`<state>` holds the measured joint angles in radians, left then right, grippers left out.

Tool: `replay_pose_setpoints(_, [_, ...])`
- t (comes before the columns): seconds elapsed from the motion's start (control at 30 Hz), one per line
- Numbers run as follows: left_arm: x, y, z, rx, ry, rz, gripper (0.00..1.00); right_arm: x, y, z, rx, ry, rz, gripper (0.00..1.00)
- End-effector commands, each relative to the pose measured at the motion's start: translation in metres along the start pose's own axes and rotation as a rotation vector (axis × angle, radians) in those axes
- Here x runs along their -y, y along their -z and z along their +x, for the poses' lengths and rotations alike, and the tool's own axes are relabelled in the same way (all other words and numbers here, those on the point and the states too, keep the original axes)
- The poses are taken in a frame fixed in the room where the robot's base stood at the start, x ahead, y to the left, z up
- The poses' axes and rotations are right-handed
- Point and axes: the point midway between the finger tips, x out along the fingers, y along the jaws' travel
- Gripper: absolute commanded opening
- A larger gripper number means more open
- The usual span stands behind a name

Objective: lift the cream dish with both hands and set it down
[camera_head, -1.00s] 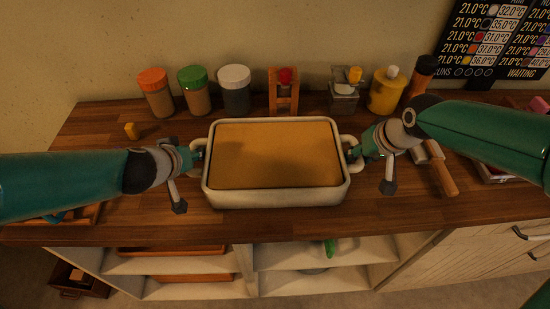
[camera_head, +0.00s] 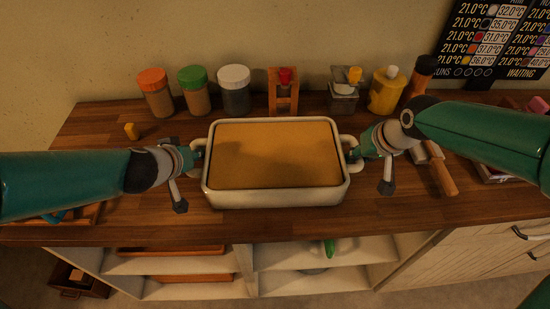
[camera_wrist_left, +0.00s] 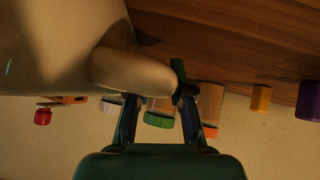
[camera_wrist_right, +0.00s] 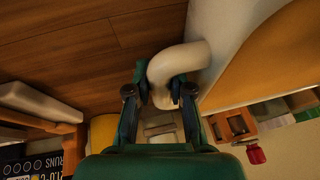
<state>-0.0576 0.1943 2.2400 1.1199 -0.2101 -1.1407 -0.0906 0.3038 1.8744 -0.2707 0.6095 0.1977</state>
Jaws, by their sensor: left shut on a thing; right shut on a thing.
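The cream dish (camera_head: 275,197) is a rectangular dish with a loop handle at each short end and a flat orange-brown filling. It appears level at the middle of the wooden counter; whether its base touches the counter I cannot tell. My left gripper (camera_head: 196,155) is shut on the left handle, which also shows in the left wrist view (camera_wrist_left: 130,72). My right gripper (camera_head: 355,153) is shut on the right handle, seen between the fingers in the right wrist view (camera_wrist_right: 178,70). The dish wall also fills the upper left of the left wrist view (camera_wrist_left: 55,45).
Behind the dish stand an orange-lidded jar (camera_head: 157,95), a green-lidded jar (camera_head: 195,92), a white-lidded jar (camera_head: 235,92), a wooden holder (camera_head: 283,95) and a yellow jar (camera_head: 387,93). A wooden-handled tool (camera_head: 442,172) lies right. Bare counter (camera_head: 275,228) shows in front.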

Motion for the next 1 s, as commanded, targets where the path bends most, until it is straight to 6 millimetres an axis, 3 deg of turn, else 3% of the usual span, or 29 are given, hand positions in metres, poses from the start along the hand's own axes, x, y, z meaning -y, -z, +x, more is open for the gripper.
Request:
replay_pose_setpoints(0.37, [0.000,0.008,-0.005,-0.009,0.003,-0.001,0.00,0.001,0.006,-0.008,-0.012,0.000,0.000,0.00])
replay_pose_setpoints(1.0, [-0.007,0.038,-0.035,-0.011,0.005,-0.002,0.00,0.009,0.022,-0.046,-0.013,0.000,0.000,0.00])
